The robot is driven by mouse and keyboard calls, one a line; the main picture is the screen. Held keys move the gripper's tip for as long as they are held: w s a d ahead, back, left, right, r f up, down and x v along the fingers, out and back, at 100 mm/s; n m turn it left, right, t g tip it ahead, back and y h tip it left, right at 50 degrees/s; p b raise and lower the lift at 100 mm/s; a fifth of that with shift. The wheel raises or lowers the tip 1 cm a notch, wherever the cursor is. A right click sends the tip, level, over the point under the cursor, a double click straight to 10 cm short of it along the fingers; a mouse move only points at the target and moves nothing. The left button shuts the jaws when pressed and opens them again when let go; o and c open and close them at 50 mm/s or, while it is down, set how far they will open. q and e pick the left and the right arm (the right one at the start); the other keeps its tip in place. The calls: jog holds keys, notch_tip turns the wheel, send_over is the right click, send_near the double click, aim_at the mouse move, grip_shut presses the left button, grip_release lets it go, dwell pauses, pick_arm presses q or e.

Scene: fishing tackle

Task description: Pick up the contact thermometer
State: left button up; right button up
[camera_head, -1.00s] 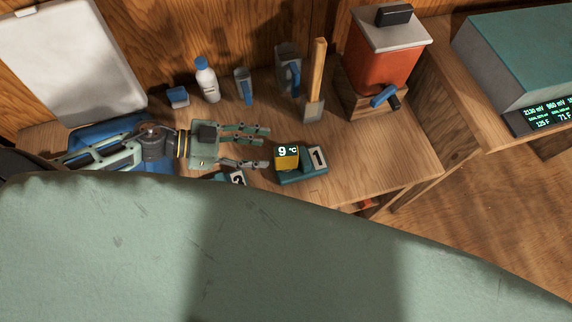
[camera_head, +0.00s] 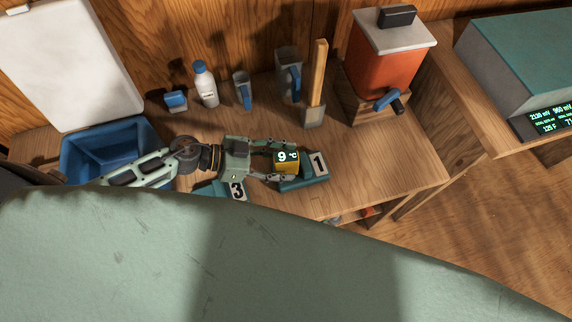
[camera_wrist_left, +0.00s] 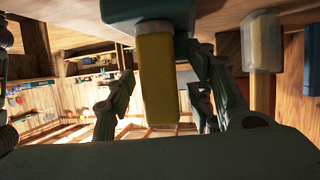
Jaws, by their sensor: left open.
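The contact thermometer (camera_head: 287,164) is a small yellow block with a dark display reading 9 °C. It sits at the left part of a teal stand (camera_head: 316,180) with a white plate marked 1. My left gripper (camera_head: 280,161) is open, with one finger on the far side of the thermometer and one on the near side. In the left wrist view the yellow body (camera_wrist_left: 158,80) lies between the spread fingers (camera_wrist_left: 160,98). I cannot tell whether any finger touches it. My right gripper is not in view.
A second teal stand marked 3 (camera_head: 238,191) is beneath my left wrist. A blue bin (camera_head: 110,130) is at the left. A white bottle (camera_head: 206,84), blue-handled mugs (camera_head: 243,90) and a wooden-handled tool (camera_head: 317,80) stand behind. An orange canister (camera_head: 385,62) is at right; bench right of the stand is clear.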

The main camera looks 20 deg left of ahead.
pick_arm(q)
jog(key=shift+w+d+f, duration=0.25)
jog(key=shift+d+f, duration=0.05)
jog(key=shift+d, duration=0.2)
grip_shut()
